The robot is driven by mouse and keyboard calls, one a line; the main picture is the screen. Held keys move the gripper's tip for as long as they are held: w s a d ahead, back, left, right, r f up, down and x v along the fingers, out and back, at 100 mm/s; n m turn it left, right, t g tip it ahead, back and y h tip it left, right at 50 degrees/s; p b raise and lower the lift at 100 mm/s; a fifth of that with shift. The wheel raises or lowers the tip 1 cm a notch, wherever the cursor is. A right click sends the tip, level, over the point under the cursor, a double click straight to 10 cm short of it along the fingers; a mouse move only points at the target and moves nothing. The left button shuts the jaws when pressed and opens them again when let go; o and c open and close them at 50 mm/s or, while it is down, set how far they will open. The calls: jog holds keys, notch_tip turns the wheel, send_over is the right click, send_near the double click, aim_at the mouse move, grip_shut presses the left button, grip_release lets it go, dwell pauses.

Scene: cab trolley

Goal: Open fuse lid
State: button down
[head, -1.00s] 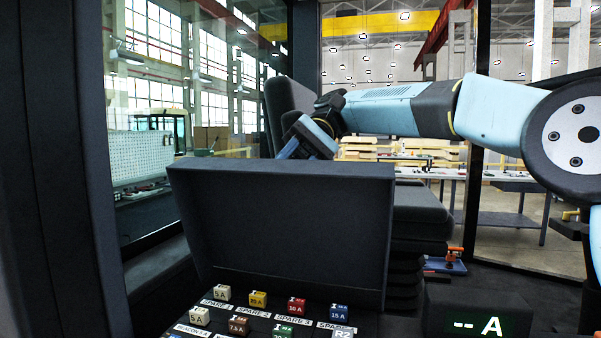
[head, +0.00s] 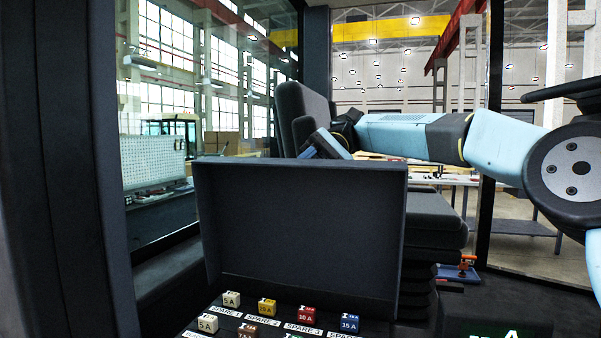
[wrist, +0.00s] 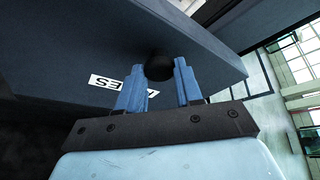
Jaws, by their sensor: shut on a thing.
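The fuse lid (head: 305,235) is a dark, shallow panel that stands raised, its inner side facing the head camera. Below it, the fuse box shows several coloured fuses (head: 267,308) with SPARE labels. In the wrist view, the lid's outer side (wrist: 80,45) carries a white label (wrist: 122,88) and a round black knob (wrist: 159,66). My gripper (wrist: 160,82) has its blue fingers on either side of this knob, shut on it. In the head view, the fingers are hidden behind the lid's top edge.
A dark seat (head: 430,220) stands behind and right of the lid. A black display box (head: 495,322) is at lower right. A dark cab pillar (head: 80,180) and window are on the left.

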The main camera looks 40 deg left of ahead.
jog(key=c, duration=0.8)
grip_release()
jog(key=shift+f, duration=0.15)
jog(key=shift+o, duration=0.2)
jog(key=shift+a, duration=0.1)
jog(key=s+d+r, duration=0.2)
jog(key=d+r, duration=0.1)
jog(key=r, duration=0.1)
jog(key=s+d+r, duration=0.2)
jog(key=d+r, duration=0.1)
jog(key=r, duration=0.1)
jog(key=s+d+r, duration=0.3)
jog(key=d+r, duration=0.1)
jog(key=shift+r, duration=0.1)
jog(key=shift+s+d+r, duration=0.4)
jog(key=shift+s+d, duration=0.15)
jog(key=shift+d, duration=0.1)
